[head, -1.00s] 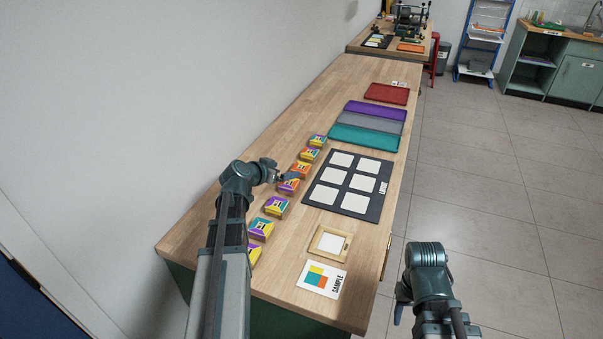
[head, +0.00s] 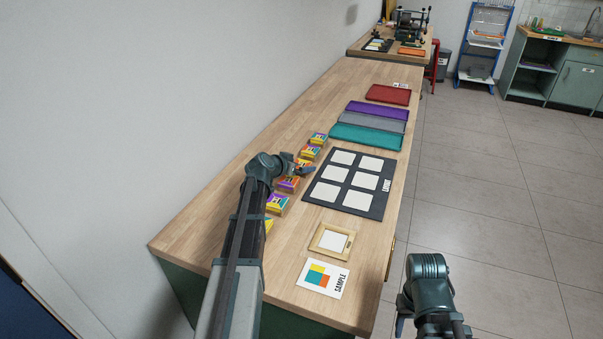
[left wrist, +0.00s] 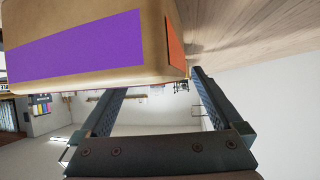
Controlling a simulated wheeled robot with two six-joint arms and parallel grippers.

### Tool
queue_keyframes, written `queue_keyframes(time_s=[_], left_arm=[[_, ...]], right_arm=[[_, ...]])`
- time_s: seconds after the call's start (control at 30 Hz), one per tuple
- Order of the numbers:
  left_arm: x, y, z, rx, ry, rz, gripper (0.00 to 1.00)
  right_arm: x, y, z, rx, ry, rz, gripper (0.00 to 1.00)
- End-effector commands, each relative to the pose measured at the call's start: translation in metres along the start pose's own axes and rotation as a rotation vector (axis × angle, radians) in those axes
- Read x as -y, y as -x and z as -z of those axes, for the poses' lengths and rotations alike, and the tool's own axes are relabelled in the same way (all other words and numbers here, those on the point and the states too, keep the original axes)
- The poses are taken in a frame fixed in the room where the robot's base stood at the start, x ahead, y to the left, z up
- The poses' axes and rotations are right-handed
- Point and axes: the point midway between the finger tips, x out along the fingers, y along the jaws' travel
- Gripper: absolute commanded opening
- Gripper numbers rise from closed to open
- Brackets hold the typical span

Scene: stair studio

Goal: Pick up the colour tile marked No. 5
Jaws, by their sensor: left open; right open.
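A row of small colour tiles on brown blocks runs along the left part of the bench, among them a far one (head: 318,139), a middle one (head: 288,184) and a nearer one (head: 277,204). Their numbers are too small to read, so I cannot tell which is No. 5. My left gripper (head: 308,168) is open over the row, beside the middle tiles, and partly hides one. In the left wrist view a block with a purple band and an orange end (left wrist: 75,45) looms close, covering part of the open fingers (left wrist: 160,90). My right gripper (head: 402,312) is open, off the bench's right side.
A dark board with several white cards (head: 350,212) lies right of the row. A wooden frame (head: 331,242) and a sample card (head: 322,278) lie nearer. Teal (head: 365,138), grey, purple and red mats lie beyond. A wall bounds the left side.

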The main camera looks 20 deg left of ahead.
Motion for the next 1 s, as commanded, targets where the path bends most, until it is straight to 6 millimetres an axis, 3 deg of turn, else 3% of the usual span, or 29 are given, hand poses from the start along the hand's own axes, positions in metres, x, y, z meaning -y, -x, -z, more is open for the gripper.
queue_keyframes(time_s=[0.07, 0.3, 0.77, 1.0], left_arm=[[0.0001, -0.0125, -0.0012, 0.000, 0.000, -0.001, 1.00], [-0.0007, -0.0124, 0.0003, 0.000, 0.000, 0.000, 1.00], [-0.0006, -0.0122, 0.0001, 0.000, 0.000, -0.001, 0.17], [-0.0005, -0.0120, 0.0005, 0.000, 0.000, 0.000, 0.15]], right_arm=[[0.0007, -0.0071, 0.0004, 0.000, 0.000, 0.000, 0.50], [0.0005, -0.0057, 0.0003, 0.000, 0.000, 0.000, 0.50], [0.0005, -0.0057, 0.0003, 0.000, 0.000, 0.000, 0.50], [0.0005, -0.0053, 0.0003, 0.000, 0.000, 0.000, 0.50]])
